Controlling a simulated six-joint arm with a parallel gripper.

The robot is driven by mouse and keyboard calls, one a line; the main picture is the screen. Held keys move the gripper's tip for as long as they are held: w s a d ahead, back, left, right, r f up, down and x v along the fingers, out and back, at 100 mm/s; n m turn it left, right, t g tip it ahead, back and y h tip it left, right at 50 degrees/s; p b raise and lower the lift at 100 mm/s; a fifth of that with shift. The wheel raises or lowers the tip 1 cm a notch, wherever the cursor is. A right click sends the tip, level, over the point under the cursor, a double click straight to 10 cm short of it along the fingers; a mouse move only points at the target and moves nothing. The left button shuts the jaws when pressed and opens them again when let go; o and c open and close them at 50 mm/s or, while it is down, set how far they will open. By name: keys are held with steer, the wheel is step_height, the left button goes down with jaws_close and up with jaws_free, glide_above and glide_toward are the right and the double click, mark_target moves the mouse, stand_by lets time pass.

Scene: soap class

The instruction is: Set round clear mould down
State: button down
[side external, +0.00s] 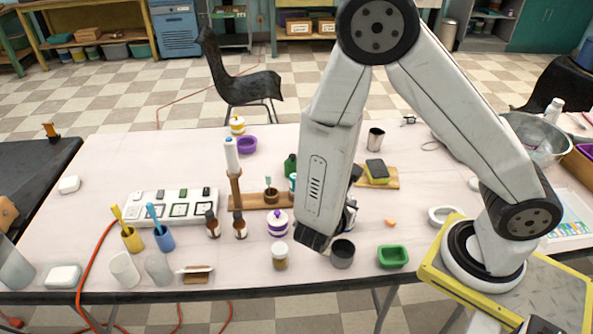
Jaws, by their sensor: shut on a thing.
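My gripper (336,238) is low over the front middle of the table, mostly hidden behind my own wrist link. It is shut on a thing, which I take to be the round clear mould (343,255). This looks like a short, round, dark grey, open-topped vessel right at the fingertips, near the table's front edge. It appears upright. The finger contact is hidden, and I cannot tell whether its base touches the table.
A green rectangular mould (393,257) is close on the right, and a small jar (280,257) on the left. A purple-and-white pot (278,223) and brown bottles (240,226) stand farther left. A white ring-shaped dish (444,216) lies right. Some bare table (400,205) shows behind the green mould.

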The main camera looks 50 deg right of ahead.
steer(key=s+d+f+m+g+y, duration=0.3)
steer(key=s+m+g+y, duration=0.45)
steer(key=m+g, duration=0.75)
steer(key=w+m+t+y, duration=0.2)
steer(key=w+m+y, duration=0.1)
steer(key=m+y, duration=0.2)
steer(key=w+f+m+t+y, duration=0.1)
steer(key=w+m+t+y, duration=0.2)
steer(key=m+y, duration=0.3)
steer(key=w+a+m+t+y, duration=0.1)
steer(key=w+m+t+y, duration=0.1)
steer(key=m+y, duration=0.4)
steer(key=shift+w+f+m+t, duration=0.2)
steer(key=shift+w+m+t, duration=0.3)
steer(key=shift+m, duration=0.7)
steer(key=w+d+r+m+t+h, duration=0.35)
steer(key=w+d+m+t, duration=0.25)
steer(key=d+m+t, duration=0.5)
steer(key=w+d+r+m+t+h, duration=0.2)
steer(key=w+d+m+t+h, duration=0.35)
steer(key=d, duration=1.05)
steer(key=shift+w+d+f+m+t+y, duration=0.1)
steer(key=shift+f+m+y, duration=0.1)
steer(key=shift+f+m, duration=0.5)
steer(key=shift+w+a+f+m+t+y, duration=0.15)
steer(key=shift+f+m, duration=0.2)
steer(key=shift+f, duration=0.75)
steer(key=shift+s+d+f+m+y, duration=0.1)
steer(key=shift+d+f+m+y, duration=0.1)
steer(key=shift+f+m, duration=0.5)
